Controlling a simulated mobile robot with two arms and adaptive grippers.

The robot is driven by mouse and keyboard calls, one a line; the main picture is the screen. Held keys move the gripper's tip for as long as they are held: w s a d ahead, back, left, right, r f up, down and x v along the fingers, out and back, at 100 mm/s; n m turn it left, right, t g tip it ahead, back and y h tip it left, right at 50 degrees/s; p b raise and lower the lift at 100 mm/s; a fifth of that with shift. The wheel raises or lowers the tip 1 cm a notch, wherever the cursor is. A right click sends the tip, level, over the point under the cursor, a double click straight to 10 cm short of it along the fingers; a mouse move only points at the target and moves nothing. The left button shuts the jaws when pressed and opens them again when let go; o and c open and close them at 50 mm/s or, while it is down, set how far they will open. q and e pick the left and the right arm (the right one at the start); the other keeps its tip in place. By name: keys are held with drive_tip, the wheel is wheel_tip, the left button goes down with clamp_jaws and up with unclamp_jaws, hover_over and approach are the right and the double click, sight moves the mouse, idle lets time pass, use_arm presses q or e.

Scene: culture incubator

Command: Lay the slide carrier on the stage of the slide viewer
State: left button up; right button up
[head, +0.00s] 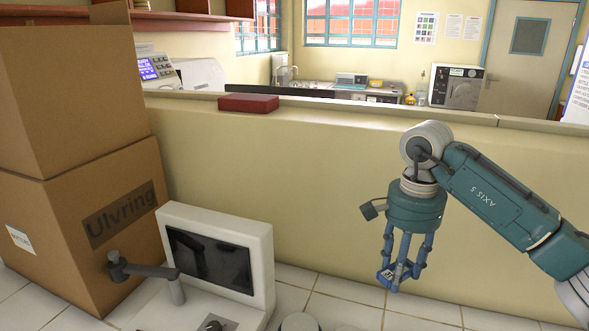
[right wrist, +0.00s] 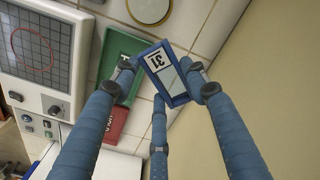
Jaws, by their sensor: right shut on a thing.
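The slide carrier (right wrist: 174,82), a small blue frame with a clear pane and a white label reading "31", is held between the fingertips of my right gripper (right wrist: 168,80). In the head view the right gripper (head: 398,277) points down with the carrier (head: 387,274) at its tips, in the air in front of the low wall. A white device with a dark screen (head: 212,260), which looks like the slide viewer, stands at the lower left, well apart from the gripper. Its base is cut off by the lower edge, and I cannot make out the stage. My left gripper is not in view.
Stacked cardboard boxes (head: 85,220) stand left of the device. A low wall (head: 330,175) runs behind, with a red box (head: 248,103) on top. The right wrist view shows a gridded screen (right wrist: 40,45), a green item (right wrist: 122,50) and a red item (right wrist: 113,121). Tiled floor lies below.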

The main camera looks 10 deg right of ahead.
drive_tip(key=s+a+f+n, duration=0.2)
drive_tip(key=s+n, duration=0.2)
drive_tip(key=s, duration=0.1)
drive_tip(key=s+a+f+n, duration=0.3)
drive_tip(key=s+n, duration=0.1)
drive_tip(key=s, duration=0.2)
drive_tip(key=s+a+f+n, duration=0.2)
drive_tip(key=s+n, duration=0.2)
drive_tip(key=s, duration=0.2)
drive_tip(key=shift+s+a+f+n, duration=0.15)
drive_tip(key=shift+a+f+n, duration=0.15)
drive_tip(key=shift+n, duration=0.1)
drive_tip(key=shift+r, duration=0.1)
